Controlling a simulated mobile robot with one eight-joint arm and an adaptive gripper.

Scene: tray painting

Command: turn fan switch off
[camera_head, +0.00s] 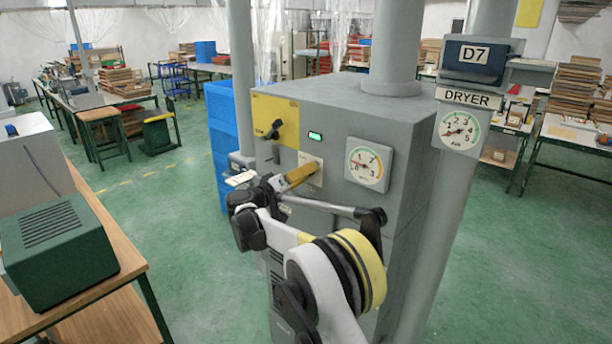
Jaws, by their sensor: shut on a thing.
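The grey dryer cabinet (340,112) stands in the middle of the head view. A black rotary handle (273,130) sits on its yellow panel (285,112). Below and to the right, a yellow lever (302,173) lies across a pale plate, tilted up to the right. A small green lamp (315,136) is lit above it. No readable label shows which control is the fan switch. My gripper (277,186) is at the lower left end of the yellow lever and is shut on it. My arm hides the fingertips in part and the cabinet front below.
A round gauge (366,164) sits right of the lever. A second gauge (459,131) and the D7 sign (474,60) are on the duct at right. Blue crates (221,107) stand behind the cabinet. A wooden bench (120,235) with a green box (58,250) is at left. Green floor is open between.

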